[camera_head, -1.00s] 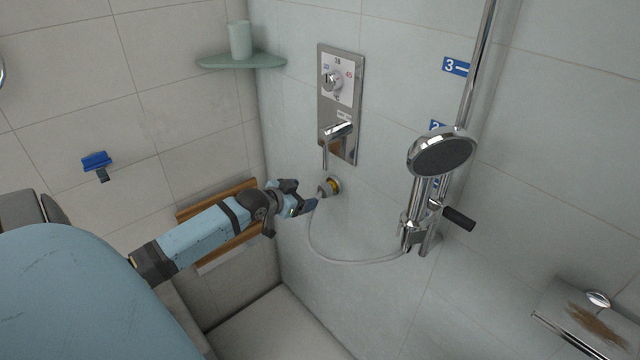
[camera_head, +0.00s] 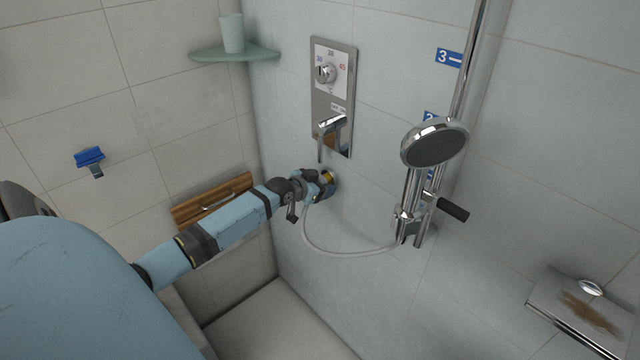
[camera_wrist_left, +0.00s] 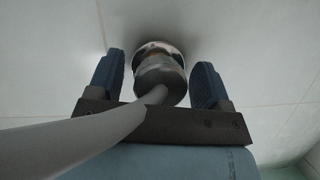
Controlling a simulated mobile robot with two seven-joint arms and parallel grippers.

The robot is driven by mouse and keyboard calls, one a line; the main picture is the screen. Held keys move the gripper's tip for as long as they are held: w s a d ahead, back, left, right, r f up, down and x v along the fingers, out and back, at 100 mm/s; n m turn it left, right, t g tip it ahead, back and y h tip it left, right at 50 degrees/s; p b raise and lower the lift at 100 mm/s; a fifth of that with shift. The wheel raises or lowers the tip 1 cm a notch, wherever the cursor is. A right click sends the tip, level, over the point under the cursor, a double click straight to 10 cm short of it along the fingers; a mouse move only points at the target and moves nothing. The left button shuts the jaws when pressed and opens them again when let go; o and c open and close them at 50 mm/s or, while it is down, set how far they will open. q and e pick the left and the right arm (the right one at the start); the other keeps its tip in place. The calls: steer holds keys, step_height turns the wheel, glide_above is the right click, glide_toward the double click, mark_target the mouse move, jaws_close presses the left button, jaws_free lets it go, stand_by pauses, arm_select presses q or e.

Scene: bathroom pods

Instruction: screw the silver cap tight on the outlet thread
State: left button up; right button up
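The silver cap (camera_wrist_left: 160,82) sits at the end of the grey shower hose (camera_wrist_left: 85,140), in line with the wall outlet (camera_wrist_left: 158,50). In the head view a strip of yellow brass (camera_head: 328,177) shows at the outlet; my gripper hides most of the cap there. I cannot tell how far the cap sits on the thread. My left gripper (camera_head: 322,186) is at the outlet below the mixer plate. In the left wrist view its two blue fingers (camera_wrist_left: 158,80) stand open on either side of the cap, with a gap at each side. My right gripper is not in view.
The mixer plate (camera_head: 333,97) with its lever is just above my left gripper. The hose loops right to the rail bracket under the shower head (camera_head: 435,143). A corner shelf (camera_head: 235,53) holds a cup. A wooden slatted piece (camera_head: 212,200) is on the left wall.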

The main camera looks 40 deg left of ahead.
arm_select(q)
steer(key=c, duration=0.9)
steer(key=shift+r+p, duration=0.1)
steer(key=shift+p, duration=0.4)
steer(key=shift+m+y+p, duration=0.55)
steer(key=shift+m+y, duration=0.05)
steer(key=shift+m, duration=0.5)
